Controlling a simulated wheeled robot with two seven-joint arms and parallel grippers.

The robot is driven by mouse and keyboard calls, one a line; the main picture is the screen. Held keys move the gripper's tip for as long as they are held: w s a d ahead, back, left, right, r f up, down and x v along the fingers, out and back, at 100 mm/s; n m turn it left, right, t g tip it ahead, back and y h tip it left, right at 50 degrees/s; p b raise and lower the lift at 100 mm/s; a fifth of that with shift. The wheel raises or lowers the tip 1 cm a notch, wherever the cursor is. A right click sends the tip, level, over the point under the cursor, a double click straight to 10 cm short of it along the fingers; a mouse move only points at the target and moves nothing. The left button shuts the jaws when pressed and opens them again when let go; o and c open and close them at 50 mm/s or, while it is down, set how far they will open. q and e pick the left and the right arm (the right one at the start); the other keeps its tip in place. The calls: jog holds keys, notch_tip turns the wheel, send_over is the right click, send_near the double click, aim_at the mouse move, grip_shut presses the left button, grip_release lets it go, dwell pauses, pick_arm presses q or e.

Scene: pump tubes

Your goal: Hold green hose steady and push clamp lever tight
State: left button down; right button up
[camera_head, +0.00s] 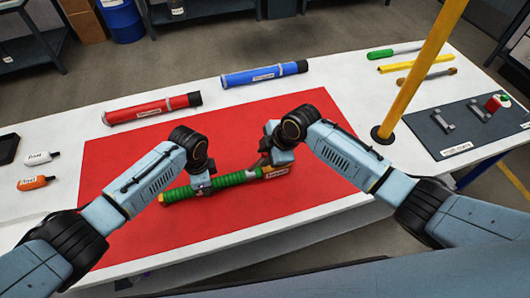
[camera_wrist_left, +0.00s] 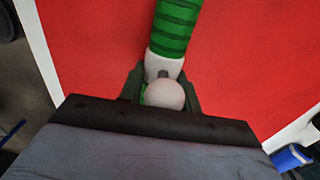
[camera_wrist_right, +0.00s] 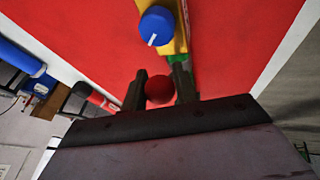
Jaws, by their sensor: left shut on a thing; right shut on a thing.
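The green ribbed hose (camera_head: 224,181) lies across the red mat, with a white label at its right end. My left gripper (camera_head: 201,188) is shut on the hose near its left-middle. My right gripper (camera_head: 268,158) is shut just above the hose's right part, at the clamp. In the right wrist view a red ball (camera_wrist_right: 159,88) sits between its fingers. The clamp is mostly hidden in the head view.
A yellow part with a blue knob (camera_wrist_right: 157,25) is beyond the right fingers. The red mat (camera_head: 120,160) has free room around the hose. A red tube (camera_head: 150,109) and a blue tube (camera_head: 264,74) lie behind. A yellow post (camera_head: 420,70) stands at the right.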

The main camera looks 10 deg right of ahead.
pick_arm(q)
jog(key=shift+d, duration=0.15)
pick_arm(e)
jog(key=shift+s+a+f, duration=0.2)
jog(key=shift+d+f+y, duration=0.15)
jog(key=shift+f+y, duration=0.15)
jog(key=shift+y, duration=0.2)
jog(key=shift+s+r, duration=0.1)
jog(key=shift+r, duration=0.1)
jog(key=shift+a+r, duration=0.2)
jog(key=shift+r, duration=0.4)
jog(key=o, duration=1.2)
jog(key=shift+w+d, duration=0.2)
jog(key=shift+w, duration=0.05)
jog(key=shift+f, duration=0.1)
jog(key=shift+d, duration=0.1)
